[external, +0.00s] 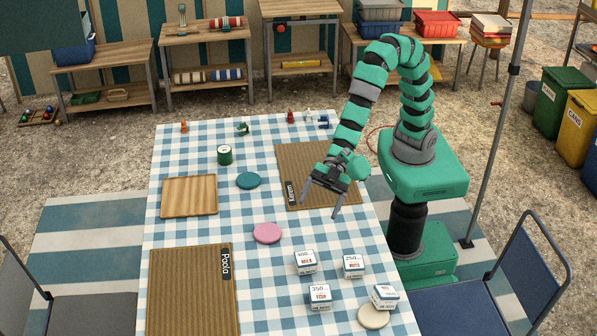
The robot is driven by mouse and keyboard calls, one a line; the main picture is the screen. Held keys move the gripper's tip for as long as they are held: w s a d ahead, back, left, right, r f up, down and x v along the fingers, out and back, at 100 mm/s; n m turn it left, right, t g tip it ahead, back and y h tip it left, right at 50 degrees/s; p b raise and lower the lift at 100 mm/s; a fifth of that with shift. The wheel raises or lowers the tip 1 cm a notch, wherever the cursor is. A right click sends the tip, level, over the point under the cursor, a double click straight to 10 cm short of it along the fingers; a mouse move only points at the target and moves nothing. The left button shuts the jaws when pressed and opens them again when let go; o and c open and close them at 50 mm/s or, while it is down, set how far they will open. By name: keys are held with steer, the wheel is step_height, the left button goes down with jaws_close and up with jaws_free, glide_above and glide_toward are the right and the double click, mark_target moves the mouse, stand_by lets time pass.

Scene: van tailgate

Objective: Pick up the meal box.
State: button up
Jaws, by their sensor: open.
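One box reads 400 (306,262), one reads 250 (353,266), and one reads 350 (319,296). Another box (384,297), its label too small to read, is at the upper right of a cream disc (373,316) and overlaps it in the picture. My gripper (321,206) is open and empty, fingers pointing down, above the brown mat labelled Kareem (318,165), beyond the boxes.
A pink disc (267,233) lies left of the boxes. A teal disc (248,180), green can (224,155) and wooden tray (189,197) are farther left. A mat labelled Paola (190,300) is at near left. Small figures stand along the far edge. A blue chair (535,265) is at right.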

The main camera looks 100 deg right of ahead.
steer(key=s+a+f+g, duration=0.1)
steer(key=s+a+f, duration=0.1)
steer(key=s+f, duration=0.1)
steer(key=s+a+f+n+g+y+b, duration=0.1)
steer(key=s+a+f, duration=0.1)
steer(key=s+f, duration=0.1)
steer(key=s+a+f+n+g, duration=0.1)
steer(key=s+a+f, duration=0.1)
steer(key=s+f, duration=0.1)
steer(key=shift+s+f+g, duration=0.3)
steer(key=shift+s+g, duration=0.1)
steer(key=shift+s, duration=0.25)
steer(key=n+g+y+b, duration=0.1)
steer(key=n+g, duration=0.1)
glide_toward(387, 290)
steer(key=b+x, duration=0.2)
steer(key=x, duration=0.2)
steer(key=shift+a+f, duration=0.1)
steer(key=shift+f, duration=0.2)
steer(key=shift+a+f, duration=0.1)
steer(key=shift+a, duration=0.45)
steer(key=shift+b+x, duration=0.95)
steer(key=shift+x, duration=1.7)
steer(key=shift+w, duration=0.15)
steer(key=shift+c, duration=0.3)
steer(key=c, duration=1.2)
steer(key=shift+o, duration=0.2)
